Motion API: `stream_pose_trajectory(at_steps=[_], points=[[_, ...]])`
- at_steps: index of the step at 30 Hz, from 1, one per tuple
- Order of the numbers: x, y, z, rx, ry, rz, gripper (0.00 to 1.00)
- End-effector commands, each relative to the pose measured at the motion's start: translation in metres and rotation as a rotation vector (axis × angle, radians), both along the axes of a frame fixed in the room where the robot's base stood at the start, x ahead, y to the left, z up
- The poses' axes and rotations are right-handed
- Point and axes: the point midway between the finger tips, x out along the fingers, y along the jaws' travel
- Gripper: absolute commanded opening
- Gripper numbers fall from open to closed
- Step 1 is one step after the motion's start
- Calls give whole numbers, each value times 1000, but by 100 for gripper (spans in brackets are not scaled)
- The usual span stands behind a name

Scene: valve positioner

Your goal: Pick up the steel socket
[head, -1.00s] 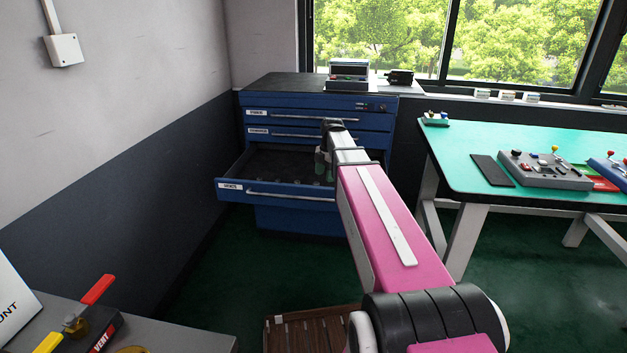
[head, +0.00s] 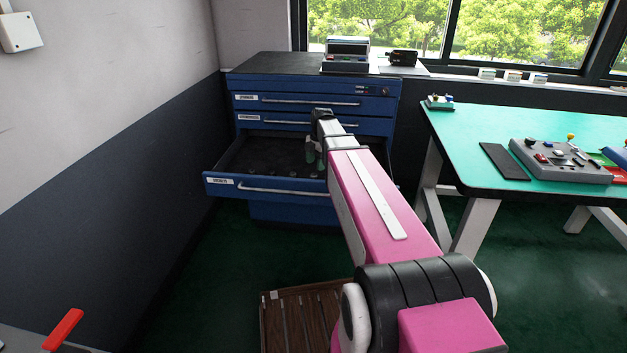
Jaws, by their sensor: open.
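My gripper (head: 311,160) hangs down over the right part of the open drawer, at the far end of my pink arm. It is open. Its fingertips are small and partly hidden by my arm, and I see nothing held. My arm also hides the drawer's right end.
The blue cabinet (head: 314,84) stands against the wall, with a boxy device (head: 346,55) on top. A green-topped workbench (head: 470,120) with a grey control box (head: 560,160) stands to the right. A red handle (head: 63,329) shows at lower left.

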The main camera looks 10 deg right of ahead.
Motion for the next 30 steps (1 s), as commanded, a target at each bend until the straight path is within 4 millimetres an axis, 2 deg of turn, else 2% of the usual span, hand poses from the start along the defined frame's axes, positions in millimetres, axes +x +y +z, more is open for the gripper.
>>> stream_pose_trajectory(at_steps=[7,16,24,29,30], points=[[0,3,-15,0,0,0,61],[-1,8,-51,0,1,0,61],[-1,9,-55,0,-1,0,61],[-1,8,-55,0,0,0,9],[-1,8,-55,0,0,0,7]])
